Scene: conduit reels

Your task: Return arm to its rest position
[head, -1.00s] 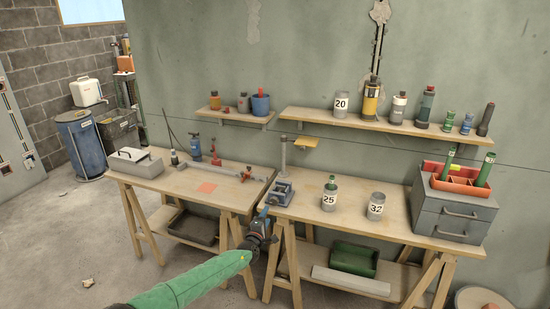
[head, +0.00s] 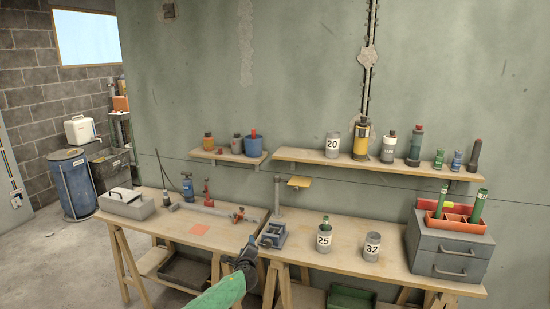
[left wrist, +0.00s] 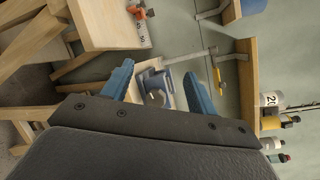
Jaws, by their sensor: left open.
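My left gripper (head: 247,252) is in front of the gap between the two workbenches in the head view, with its green-sleeved arm coming up from the bottom. In the left wrist view its two blue fingers (left wrist: 158,88) stand apart with nothing between them. My right gripper is out of view.
Cans marked 25 (head: 324,240) and 32 (head: 372,246) and a grey toolbox (head: 447,252) stand on the right bench. The left bench (head: 165,216) holds a grey case (head: 126,204) and bottles. The wall shelf (head: 300,155) carries several containers.

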